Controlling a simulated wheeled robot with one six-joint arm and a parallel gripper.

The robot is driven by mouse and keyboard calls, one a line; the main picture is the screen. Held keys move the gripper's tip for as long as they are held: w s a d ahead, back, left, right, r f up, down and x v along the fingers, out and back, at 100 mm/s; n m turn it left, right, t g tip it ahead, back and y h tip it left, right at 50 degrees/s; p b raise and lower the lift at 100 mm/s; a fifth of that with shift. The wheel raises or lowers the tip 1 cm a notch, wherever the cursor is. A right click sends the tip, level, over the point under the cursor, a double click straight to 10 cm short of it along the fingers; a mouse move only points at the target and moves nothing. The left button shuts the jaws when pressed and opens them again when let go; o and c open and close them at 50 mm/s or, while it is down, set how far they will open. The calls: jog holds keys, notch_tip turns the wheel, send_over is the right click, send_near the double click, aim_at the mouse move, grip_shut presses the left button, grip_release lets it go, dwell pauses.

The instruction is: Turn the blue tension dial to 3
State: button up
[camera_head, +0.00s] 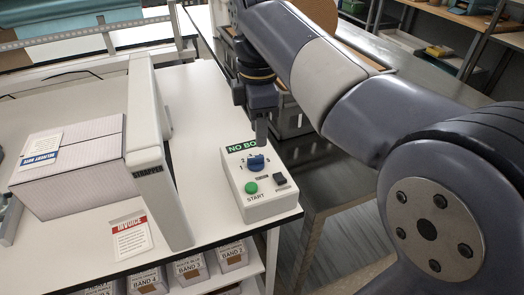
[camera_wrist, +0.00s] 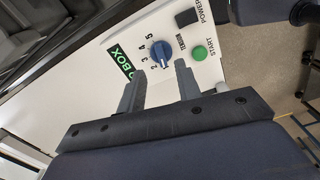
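The blue tension dial (camera_head: 256,163) sits on top of a white control box (camera_head: 263,207) at the table's edge. In the wrist view the dial (camera_wrist: 161,55) has printed numbers along its left side. A pale mark on it points toward the gripper side; which number it meets is too small to tell. My gripper (camera_head: 262,132) is at the far side of the box, near the green "NO BO…" label. In the wrist view my gripper (camera_wrist: 159,68) is open, its fingers apart and empty, with the dial just beyond and between the fingertips. Touching is not evident.
A green START button (camera_head: 251,187) and a dark power switch (camera_head: 280,180) are on the same box. The STRAPPER frame (camera_head: 160,165) stands left of it, with a carton (camera_head: 75,170) beyond. An invoice sheet (camera_head: 131,238) lies near the front edge.

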aim_at(259, 156)
notch_tip(259, 156, down, 7)
jog(key=shift+r+b, duration=0.2)
jog(key=shift+b, duration=0.2)
grip_shut()
